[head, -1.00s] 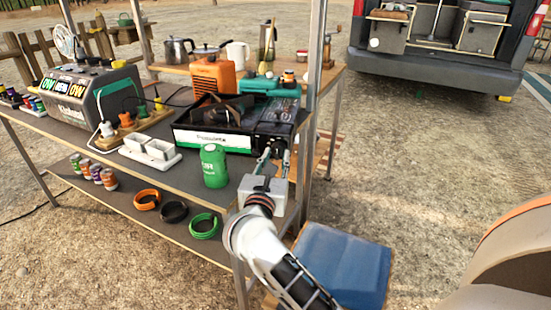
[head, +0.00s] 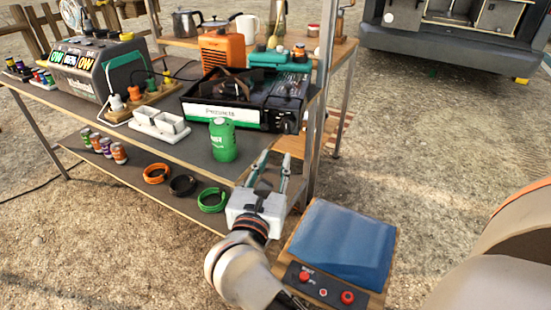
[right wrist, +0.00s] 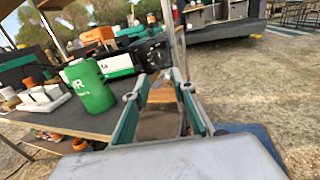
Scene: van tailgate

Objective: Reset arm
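My right gripper (head: 273,168) is in front of the table's right end in the head view, its two fingers apart and nothing between them. In the right wrist view the fingers (right wrist: 160,105) also stand apart and empty. A green gas canister (head: 222,140) stands upright on the table, just left of and beyond the gripper; it also shows in the right wrist view (right wrist: 90,86). A black camping stove (head: 244,98) sits behind the canister. My left gripper does not show in either view.
The grey table (head: 85,105) carries a power station (head: 92,70) and white dishes (head: 160,124). A blue-topped box with red buttons (head: 343,245) stands right of my gripper. Sandy ground is open toward the van (head: 450,45).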

